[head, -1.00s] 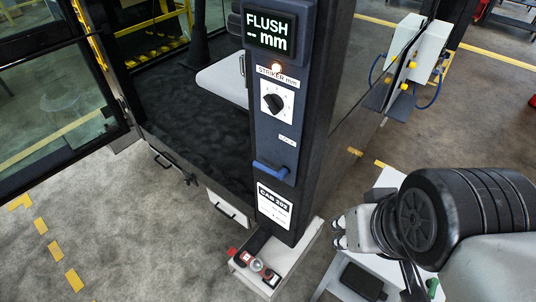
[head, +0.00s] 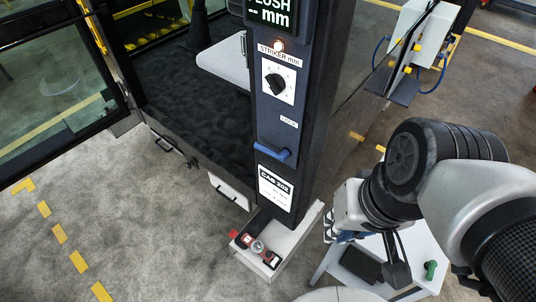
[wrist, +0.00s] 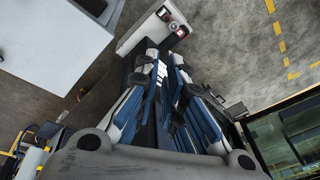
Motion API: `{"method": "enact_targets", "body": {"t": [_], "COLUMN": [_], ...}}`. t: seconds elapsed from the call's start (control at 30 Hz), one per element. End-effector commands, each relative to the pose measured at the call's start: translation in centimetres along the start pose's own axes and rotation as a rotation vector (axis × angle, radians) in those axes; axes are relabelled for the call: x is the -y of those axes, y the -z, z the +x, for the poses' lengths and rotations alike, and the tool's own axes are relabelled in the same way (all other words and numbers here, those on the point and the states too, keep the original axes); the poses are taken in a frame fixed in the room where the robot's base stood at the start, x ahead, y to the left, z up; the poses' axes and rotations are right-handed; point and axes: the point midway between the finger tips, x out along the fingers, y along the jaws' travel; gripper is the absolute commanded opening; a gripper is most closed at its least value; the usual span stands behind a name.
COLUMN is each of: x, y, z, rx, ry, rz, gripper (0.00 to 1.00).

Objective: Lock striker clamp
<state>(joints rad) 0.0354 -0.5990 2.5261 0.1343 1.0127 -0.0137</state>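The striker clamp's blue lever (head: 272,151) is on the dark cab pillar, below the LOCK label (head: 289,123). It lies nearly level, sloping slightly down to the right. Above it is a black dial knob (head: 276,84) on a white plate marked STRIKER mm, with a lit lamp (head: 278,46). The display (head: 270,14) at the top reads FLUSH -- mm, partly cut off. My gripper (head: 332,235) is right of the pillar and lower than the lever, apart from it. In the wrist view its blue-padded fingers (wrist: 165,62) stand apart with nothing visibly held.
A pale ledge (head: 292,243) with red and black items juts out at the pillar's foot. A white table (head: 415,258) with a black tray (head: 361,264) and a green item (head: 430,270) stands below my arm. The glass door (head: 50,70) is at left; floor before the cab is clear.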

Motion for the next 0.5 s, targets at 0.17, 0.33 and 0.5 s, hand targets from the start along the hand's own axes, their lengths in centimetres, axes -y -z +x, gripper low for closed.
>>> {"method": "enact_targets", "body": {"t": [0.17, 0.33, 0.5], "x": [2.7, 5.7, 8.6], "y": [-1.9, -2.8, -2.4], "z": [3.5, 5.4, 6.8], "rx": [0.271, 0.502, 0.710], "ry": [0.141, 0.291, 0.454], "rz": [0.155, 0.313, 0.486], "gripper": [0.00, 0.00, 0.00]}}
